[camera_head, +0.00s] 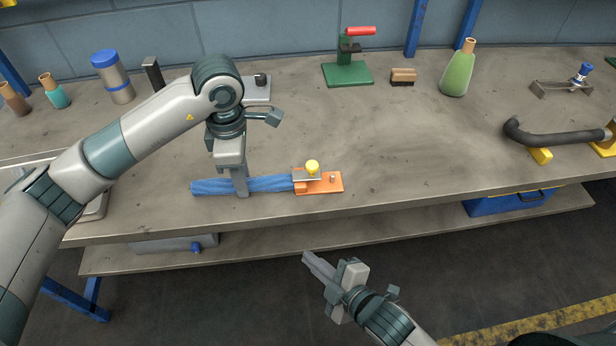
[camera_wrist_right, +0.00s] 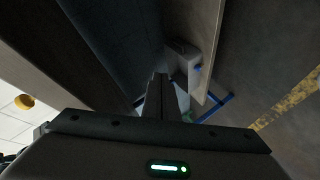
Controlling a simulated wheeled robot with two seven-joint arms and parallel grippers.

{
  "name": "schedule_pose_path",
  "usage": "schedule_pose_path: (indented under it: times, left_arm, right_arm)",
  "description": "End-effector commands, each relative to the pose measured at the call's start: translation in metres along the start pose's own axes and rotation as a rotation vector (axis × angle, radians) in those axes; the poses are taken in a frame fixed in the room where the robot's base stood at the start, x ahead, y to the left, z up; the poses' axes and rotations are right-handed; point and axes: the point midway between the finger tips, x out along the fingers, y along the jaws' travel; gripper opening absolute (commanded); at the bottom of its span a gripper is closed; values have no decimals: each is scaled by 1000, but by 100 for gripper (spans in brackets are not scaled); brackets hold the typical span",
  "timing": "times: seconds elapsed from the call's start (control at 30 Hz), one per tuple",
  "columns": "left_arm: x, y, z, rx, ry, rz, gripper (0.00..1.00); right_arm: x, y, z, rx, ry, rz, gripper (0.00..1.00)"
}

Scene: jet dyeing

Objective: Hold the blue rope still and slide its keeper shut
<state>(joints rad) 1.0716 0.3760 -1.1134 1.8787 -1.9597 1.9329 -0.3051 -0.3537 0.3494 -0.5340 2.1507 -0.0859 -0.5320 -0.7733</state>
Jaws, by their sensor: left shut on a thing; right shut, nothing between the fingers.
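The blue rope (camera_head: 268,183) lies on the bench near its front edge, running left to right. Its right end meets an orange base (camera_head: 325,182) that carries a metal keeper plate (camera_head: 306,175) with a yellow knob (camera_head: 312,166). My left gripper (camera_head: 240,190) points down and is shut on the rope, left of the keeper. The gripper hides a short part of the rope. My right gripper (camera_head: 306,257) is shut and empty, in front of the bench edge and below the keeper in the head view. Its closed fingers (camera_wrist_right: 161,95) also show in the right wrist view.
A green stand with a red handle (camera_head: 360,31), a brush (camera_head: 403,76) and a green bottle (camera_head: 458,70) stand at the back. A black curved hose (camera_head: 555,138) lies at right. The bench right of the orange base is clear. A lower shelf (camera_head: 400,229) runs beneath.

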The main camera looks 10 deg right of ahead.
Motion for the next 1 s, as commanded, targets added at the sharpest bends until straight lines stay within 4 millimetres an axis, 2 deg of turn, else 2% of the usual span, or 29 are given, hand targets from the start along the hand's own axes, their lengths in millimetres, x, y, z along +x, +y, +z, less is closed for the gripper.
schedule_pose_path:
  times: [0.03,0.13,0.23,0.3,0.4,0.57,1.0]
  left_arm:
    - [0,0,0,0,0,0,1]
    - [0,0,0,0,0,0,1]
    - [0,0,0,0,0,0,1]
    - [0,0,0,0,0,0,1]
    - [0,0,0,0,0,0,1]
    - [0,0,0,0,0,0,1]
    - [0,0,0,0,0,0,1]
  right_arm:
    - [-11,19,-23,-73,53,39,0]
    - [-33,54,-57,-217,124,125,0]
    - [-56,90,-77,-354,155,225,0]
    - [-69,114,-84,-438,157,291,0]
    - [-84,138,-90,-529,149,362,0]
    - [-93,153,-93,-588,141,409,0]
    - [-91,154,-93,-588,139,410,0]
